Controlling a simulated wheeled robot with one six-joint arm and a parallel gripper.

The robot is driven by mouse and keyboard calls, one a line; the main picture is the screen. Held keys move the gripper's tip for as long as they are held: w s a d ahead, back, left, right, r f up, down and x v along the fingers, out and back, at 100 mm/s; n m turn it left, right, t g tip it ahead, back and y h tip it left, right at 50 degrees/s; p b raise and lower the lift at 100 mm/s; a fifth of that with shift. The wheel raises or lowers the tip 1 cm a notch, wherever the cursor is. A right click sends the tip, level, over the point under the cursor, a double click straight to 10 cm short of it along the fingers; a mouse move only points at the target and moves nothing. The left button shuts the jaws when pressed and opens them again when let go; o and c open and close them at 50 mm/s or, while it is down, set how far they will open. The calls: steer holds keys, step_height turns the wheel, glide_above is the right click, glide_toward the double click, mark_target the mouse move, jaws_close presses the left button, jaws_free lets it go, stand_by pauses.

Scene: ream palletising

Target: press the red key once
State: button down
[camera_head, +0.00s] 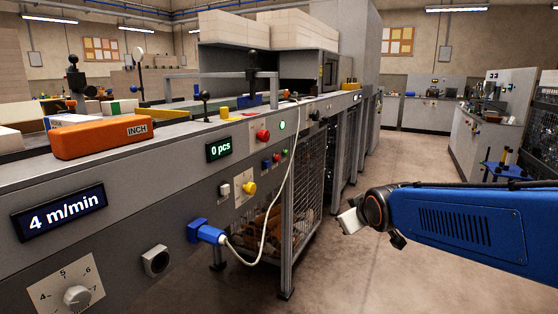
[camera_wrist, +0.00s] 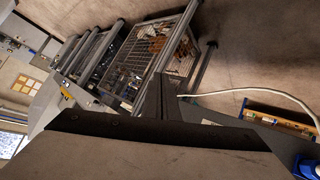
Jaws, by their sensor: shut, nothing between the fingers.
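A small red key (camera_head: 276,157) sits on the grey machine front in the head view, between a blue key (camera_head: 267,164) and a green key (camera_head: 285,152). A larger red mushroom knob (camera_head: 262,135) sits above them on a pale plate. My gripper (camera_head: 347,222) is shut and empty. It hangs over the aisle, to the right of the panel and lower than the keys, apart from them. In the wrist view my dark gripper (camera_wrist: 163,98) covers the lower middle. I cannot make out the red key there.
A white cable (camera_head: 270,215) loops from a blue plug (camera_head: 205,232) past the keys. A wire mesh cage (camera_head: 308,185) stands under the machine. A yellow button (camera_head: 249,188) and a "0 pcs" display (camera_head: 219,148) are close by. The aisle floor is clear.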

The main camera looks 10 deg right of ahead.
mark_target(277, 158)
steer(key=w+a+r+n+t+y, duration=0.1)
steer(key=w+r+n+t, duration=0.1)
steer(key=w, duration=0.6)
steer(key=w+a+r+n+t+y, duration=0.1)
steer(key=w+r+n+t, duration=0.1)
steer(key=w, duration=0.7)
steer(key=w+a+r+n+t+y, duration=0.1)
steer(key=w+r+n+t, duration=0.1)
steer(key=w, duration=0.6)
steer(key=shift+w+a+r+n+t, duration=0.2)
steer(key=shift+a+r+n+t, duration=0.25)
steer(key=shift+t, duration=0.35)
steer(key=shift+f, duration=0.15)
steer(key=w+a, duration=0.5)
steer(key=a, duration=0.2)
steer(key=shift+w+a, duration=0.1)
steer(key=shift+w, duration=0.05)
steer(key=shift+w+a, duration=0.15)
steer(key=shift+a, duration=0.05)
steer(key=shift+w+a, duration=0.3)
steer(key=shift+a, duration=0.05)
stand_by(1.1)
steer(key=shift+s+d, duration=0.55)
steer(key=shift+d, duration=0.15)
